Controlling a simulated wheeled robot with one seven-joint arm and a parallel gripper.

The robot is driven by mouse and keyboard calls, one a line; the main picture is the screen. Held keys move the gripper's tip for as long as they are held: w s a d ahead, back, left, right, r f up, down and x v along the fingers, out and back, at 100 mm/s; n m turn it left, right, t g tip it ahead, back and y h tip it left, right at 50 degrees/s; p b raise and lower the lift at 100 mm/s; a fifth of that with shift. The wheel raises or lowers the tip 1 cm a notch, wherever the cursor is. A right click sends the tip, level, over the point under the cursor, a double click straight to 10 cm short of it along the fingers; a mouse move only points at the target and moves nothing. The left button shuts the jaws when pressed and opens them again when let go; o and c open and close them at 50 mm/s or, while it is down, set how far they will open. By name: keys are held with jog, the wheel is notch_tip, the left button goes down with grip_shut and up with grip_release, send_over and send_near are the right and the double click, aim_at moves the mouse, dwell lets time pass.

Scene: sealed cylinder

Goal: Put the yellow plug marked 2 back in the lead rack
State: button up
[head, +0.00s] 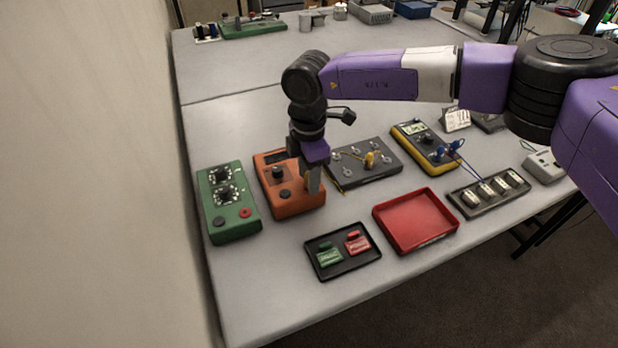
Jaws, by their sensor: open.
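A small yellow piece (370,160) stands upright on a dark grey box (380,178) with several round pale terminals. It looks like the yellow plug, but its number is too small to read. A thin yellow lead seems to run near the box's left edge. I cannot tell for certain which thing is the lead rack. My gripper (313,188) is open and points down over the right part of the orange box (295,206), left of the dark grey box and apart from the yellow piece. The fingers partly hide the orange box.
A green box (229,222) with two dials stands left. In front are a black tray (345,268) with green and red pieces and an empty red tray (415,220). Right are a yellow meter (420,150) with blue plugs and a dark strip (480,208) with white blocks.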

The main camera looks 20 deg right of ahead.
jog(key=shift+c, duration=0.4)
dwell(0.5)
grip_shut()
jog(key=shift+r, duration=0.1)
dwell(1.3)
jog(key=shift+r+p, duration=2.1)
jog(key=shift+r, duration=0.85)
